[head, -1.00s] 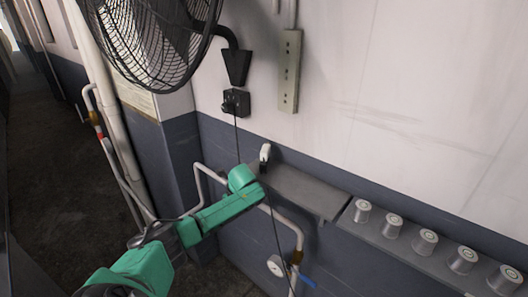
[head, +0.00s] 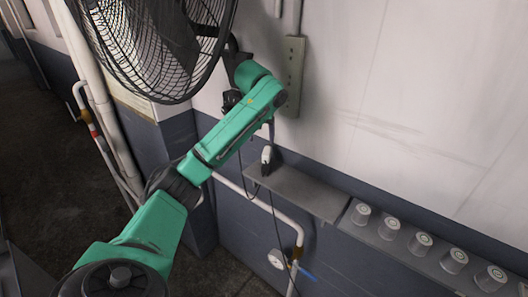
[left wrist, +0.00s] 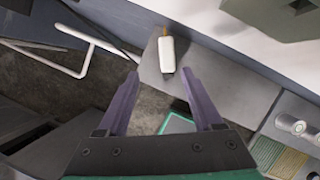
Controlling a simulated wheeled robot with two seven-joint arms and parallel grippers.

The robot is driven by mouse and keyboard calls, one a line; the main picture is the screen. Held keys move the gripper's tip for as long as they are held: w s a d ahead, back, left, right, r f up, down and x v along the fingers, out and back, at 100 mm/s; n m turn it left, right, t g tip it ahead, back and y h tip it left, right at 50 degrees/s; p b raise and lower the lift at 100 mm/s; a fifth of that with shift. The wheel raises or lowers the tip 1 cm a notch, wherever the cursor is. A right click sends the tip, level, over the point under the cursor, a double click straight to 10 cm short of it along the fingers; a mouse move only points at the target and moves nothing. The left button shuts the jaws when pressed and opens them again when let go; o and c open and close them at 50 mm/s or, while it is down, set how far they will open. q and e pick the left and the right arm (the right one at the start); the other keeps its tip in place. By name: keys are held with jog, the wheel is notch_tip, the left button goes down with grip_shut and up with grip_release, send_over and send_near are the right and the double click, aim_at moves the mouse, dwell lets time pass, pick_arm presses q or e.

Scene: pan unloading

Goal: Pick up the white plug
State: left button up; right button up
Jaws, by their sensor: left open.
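The white plug (head: 266,154) stands at the left end of the grey wall shelf (head: 300,193) in the head view. In the left wrist view the white plug (left wrist: 167,55) lies beyond the fingertips, roughly between their lines, with a small brass-coloured end at its far side. My left gripper (left wrist: 160,73) is open and empty, its two purple fingers apart and not around the plug. In the head view my green left arm reaches up in front of the wall, and its fingers cannot be made out clearly. My right gripper is not in view.
A caged fan (head: 150,45) hangs close to my left arm. Several metal cans (head: 421,244) line the right ledge. Pipes run below the shelf.

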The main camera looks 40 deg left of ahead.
aim_at(266, 152)
pick_arm(q)
jog(key=w+f+p, duration=0.1)
jog(key=w+d+f+p, duration=0.1)
jog(key=f, duration=0.1)
jog(key=shift+f, duration=0.2)
jog(key=p+x, duration=0.1)
jog(key=x, duration=0.1)
jog(key=p+x, duration=0.1)
jog(key=x, duration=0.1)
jog(key=shift+a+f, duration=0.3)
jog(key=shift+a, duration=0.15)
jog(key=shift+a+f, duration=0.1)
jog(key=shift+f, duration=0.05)
jog(key=shift+w+d, duration=0.1)
jog(key=shift+d, duration=0.15)
jog(key=c, duration=0.3)
grip_shut()
jog(key=shift+a, duration=0.1)
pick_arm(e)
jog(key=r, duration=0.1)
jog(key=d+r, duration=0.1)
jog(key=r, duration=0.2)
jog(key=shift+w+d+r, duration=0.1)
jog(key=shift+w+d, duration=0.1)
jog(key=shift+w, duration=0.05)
